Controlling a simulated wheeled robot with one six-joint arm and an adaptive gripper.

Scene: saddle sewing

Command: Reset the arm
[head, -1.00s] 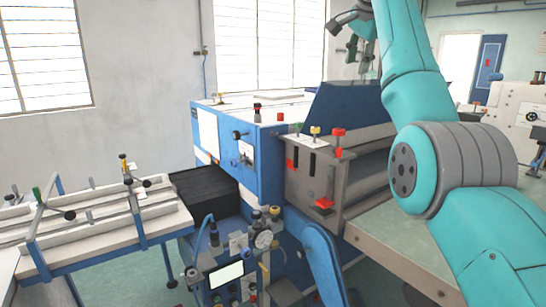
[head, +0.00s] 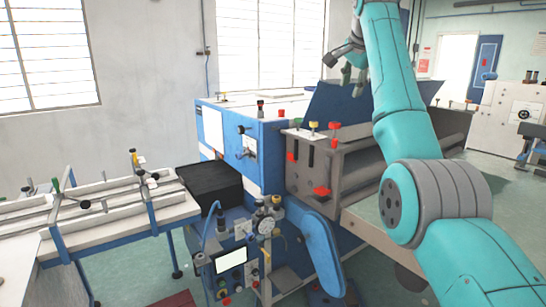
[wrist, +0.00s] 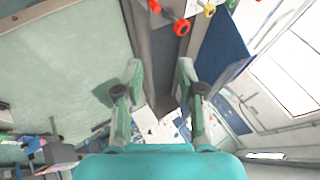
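My teal arm rises on the right of the head view. My gripper (head: 346,76) is at the top, in front of the window and above the blue machine (head: 240,138). In the wrist view my gripper (wrist: 160,98) has its two fingers spread apart. Nothing is held between them.
The machine's grey side block (head: 330,165) with red and yellow knobs stands left of my arm. A white-railed feed table (head: 110,210) is at the left. A white machine (head: 505,118) stands at the far right.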

